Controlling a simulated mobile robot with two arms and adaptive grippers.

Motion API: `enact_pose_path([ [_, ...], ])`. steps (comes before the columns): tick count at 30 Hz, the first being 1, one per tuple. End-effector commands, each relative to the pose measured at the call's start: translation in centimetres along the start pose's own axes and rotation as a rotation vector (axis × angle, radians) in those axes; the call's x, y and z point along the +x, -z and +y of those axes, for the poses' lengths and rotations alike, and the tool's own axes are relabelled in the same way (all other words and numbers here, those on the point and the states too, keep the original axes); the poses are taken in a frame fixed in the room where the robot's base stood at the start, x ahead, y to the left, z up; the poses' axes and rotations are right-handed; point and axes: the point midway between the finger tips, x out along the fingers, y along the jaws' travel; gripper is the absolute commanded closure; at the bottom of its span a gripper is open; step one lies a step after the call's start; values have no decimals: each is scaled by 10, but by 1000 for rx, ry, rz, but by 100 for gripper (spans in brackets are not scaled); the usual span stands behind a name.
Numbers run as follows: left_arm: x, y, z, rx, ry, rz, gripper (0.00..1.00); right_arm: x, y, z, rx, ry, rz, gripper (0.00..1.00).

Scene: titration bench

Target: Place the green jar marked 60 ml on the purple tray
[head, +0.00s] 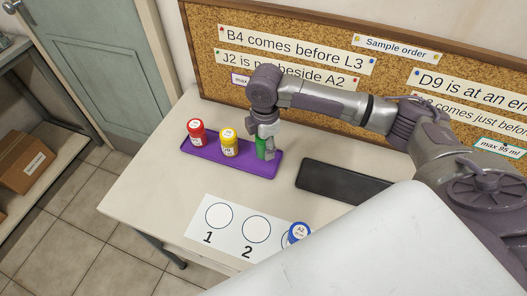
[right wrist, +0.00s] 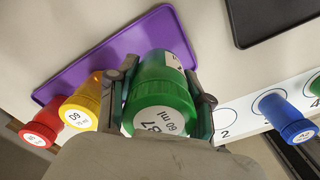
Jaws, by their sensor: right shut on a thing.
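The green jar (head: 261,148) is mostly hidden by my right gripper (head: 264,146) in the head view. In the right wrist view the green jar (right wrist: 162,85) shows a white label reading 60 ml, between the two fingers of my right gripper (right wrist: 163,108). The gripper is shut on it. The jar is over the right part of the purple tray (head: 240,169); I cannot tell whether its base touches the tray. A red jar (head: 196,131) and a yellow jar (head: 229,143) stand on the tray to its left. My left gripper is not in view.
A black tray (head: 340,182) lies to the right of the purple one. A white sheet (head: 237,214) with numbered circles lies nearer, with a blue jar (head: 299,232) on it. A cork board (head: 206,75) with notes stands behind. Bare table (head: 150,185) lies left of the sheet.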

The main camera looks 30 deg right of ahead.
Motion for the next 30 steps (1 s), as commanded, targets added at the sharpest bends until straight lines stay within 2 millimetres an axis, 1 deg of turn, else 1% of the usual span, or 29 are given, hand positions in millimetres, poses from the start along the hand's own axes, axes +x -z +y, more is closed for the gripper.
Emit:
enact_pose_path([
  [1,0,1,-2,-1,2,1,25,2,1,4,0,0,0,86],
  [4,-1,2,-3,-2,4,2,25,8,2,6,0,2,-1,86],
  [9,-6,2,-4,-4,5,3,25,32,1,5,0,3,-2,86],
  [12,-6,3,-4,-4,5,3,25,42,1,6,-1,1,-1,86],
  [24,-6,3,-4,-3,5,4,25,48,1,6,0,0,-1,86],
  [25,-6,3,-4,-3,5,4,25,47,1,6,0,0,-1,44],
  [28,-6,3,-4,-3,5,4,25,47,1,6,0,0,-1,28],
  [29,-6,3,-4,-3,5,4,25,47,1,6,0,0,-1,24],
  [30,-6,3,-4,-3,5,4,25,47,1,6,0,0,-1,24],
])
